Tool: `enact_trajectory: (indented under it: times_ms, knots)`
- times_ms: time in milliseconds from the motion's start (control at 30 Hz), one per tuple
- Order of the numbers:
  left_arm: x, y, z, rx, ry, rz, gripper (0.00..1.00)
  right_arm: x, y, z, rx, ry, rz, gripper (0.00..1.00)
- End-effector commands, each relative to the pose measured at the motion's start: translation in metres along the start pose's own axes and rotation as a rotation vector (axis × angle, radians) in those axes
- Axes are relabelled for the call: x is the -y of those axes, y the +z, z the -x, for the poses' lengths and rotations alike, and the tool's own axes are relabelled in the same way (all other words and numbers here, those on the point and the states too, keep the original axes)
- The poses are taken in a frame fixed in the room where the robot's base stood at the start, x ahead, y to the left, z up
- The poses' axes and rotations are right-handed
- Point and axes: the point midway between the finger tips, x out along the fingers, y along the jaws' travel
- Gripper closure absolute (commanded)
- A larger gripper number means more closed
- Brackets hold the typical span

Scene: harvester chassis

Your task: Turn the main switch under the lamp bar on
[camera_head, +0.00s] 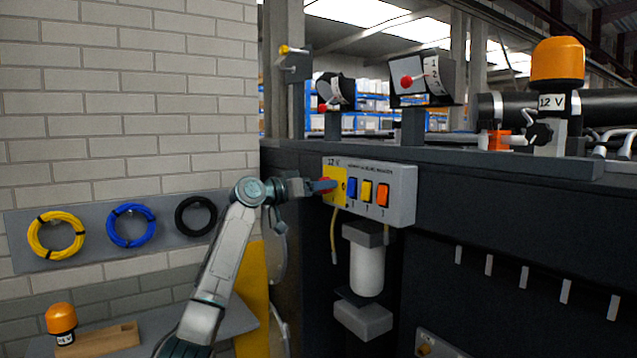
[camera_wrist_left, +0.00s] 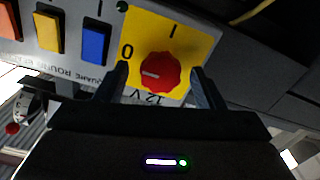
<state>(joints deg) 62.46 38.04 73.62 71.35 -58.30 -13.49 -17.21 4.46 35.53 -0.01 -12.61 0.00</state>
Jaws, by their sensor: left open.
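The main switch is a red rotary knob (camera_wrist_left: 160,73) on a yellow plate (camera_wrist_left: 195,38) marked 0, I and 12 V. The white mark on the knob lies on the side of the 0, not at the I. In the head view the yellow plate (camera_head: 341,199) is at the left end of a grey switch box (camera_head: 402,188), and my gripper partly hides the knob. My left gripper (camera_head: 321,186) is open, with its fingers on either side of the knob in the left wrist view (camera_wrist_left: 160,70). I cannot tell whether they touch it. My right gripper is not in view.
Blue (camera_head: 352,187), yellow (camera_head: 367,191) and orange (camera_head: 383,195) rockers sit beside the plate. A white filter cylinder (camera_head: 366,270) hangs below the box. Lamp housings (camera_head: 425,80) and an orange beacon (camera_head: 557,62) stand above. A brick wall (camera_head: 130,110) is at left.

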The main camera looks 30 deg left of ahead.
Motion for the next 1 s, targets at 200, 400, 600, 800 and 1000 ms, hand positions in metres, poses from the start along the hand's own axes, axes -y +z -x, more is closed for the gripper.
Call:
enact_trajectory:
  times_ms: [200, 400, 600, 800, 1000]
  knots:
    - [0.000, 0.001, 0.000, 0.000, 0.000, 0.000, 0.38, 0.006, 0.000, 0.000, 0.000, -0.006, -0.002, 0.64]
    - [0.000, 0.000, 0.000, 0.000, -0.001, 0.000, 0.77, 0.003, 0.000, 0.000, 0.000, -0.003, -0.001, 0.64]
    - [0.000, 0.000, 0.000, 0.000, -0.001, -0.003, 0.82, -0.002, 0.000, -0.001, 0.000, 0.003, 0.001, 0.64]
    - [0.001, 0.001, 0.000, -0.001, -0.001, -0.046, 0.82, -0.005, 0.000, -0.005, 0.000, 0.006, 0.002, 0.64]
    - [0.001, 0.002, 0.000, -0.001, -0.001, -0.162, 0.82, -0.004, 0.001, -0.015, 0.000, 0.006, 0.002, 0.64]
